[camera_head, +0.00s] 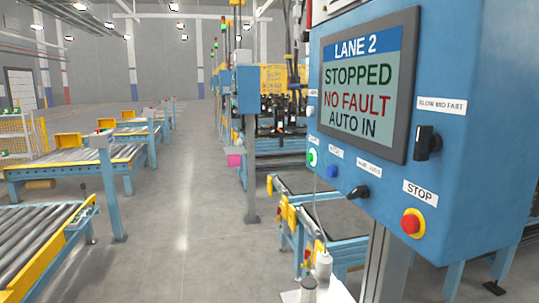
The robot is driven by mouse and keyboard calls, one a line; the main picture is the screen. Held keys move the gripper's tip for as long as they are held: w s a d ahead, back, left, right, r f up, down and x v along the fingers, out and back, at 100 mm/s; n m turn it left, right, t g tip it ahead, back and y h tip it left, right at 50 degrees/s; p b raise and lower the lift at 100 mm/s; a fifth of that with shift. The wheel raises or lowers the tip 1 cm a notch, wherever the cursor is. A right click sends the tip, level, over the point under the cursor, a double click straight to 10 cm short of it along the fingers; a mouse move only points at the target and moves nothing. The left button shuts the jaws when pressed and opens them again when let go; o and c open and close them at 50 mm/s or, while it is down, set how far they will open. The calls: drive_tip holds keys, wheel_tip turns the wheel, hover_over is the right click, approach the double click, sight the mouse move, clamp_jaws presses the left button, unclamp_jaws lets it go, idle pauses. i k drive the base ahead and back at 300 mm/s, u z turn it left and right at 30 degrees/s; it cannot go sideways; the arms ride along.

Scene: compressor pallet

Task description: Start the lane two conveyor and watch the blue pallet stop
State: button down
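A blue control box (480,150) fills the right side. Its screen (362,85) reads LANE 2, STOPPED, NO FAULT, AUTO IN. A green button (312,158) that looks lit sits at the box's lower left, then a blue button (333,172) and a black selector knob (358,192). A red stop button (411,223) on a yellow base sits under a STOP label. A dark-topped conveyor (345,218) runs below and behind the box. I cannot pick out the blue pallet. My gripper is not in view.
Roller conveyors (75,160) with yellow side rails stand along the left. A clear grey aisle (185,215) runs between them and the blue posts. Pale cylindrical shapes (323,266) at the bottom edge are unclear. A pink bin (234,160) hangs by a post.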

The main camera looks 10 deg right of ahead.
sight(310, 157)
drive_tip(key=u, duration=0.85)
drive_tip(key=i, duration=0.8)
drive_tip(key=u, duration=0.9)
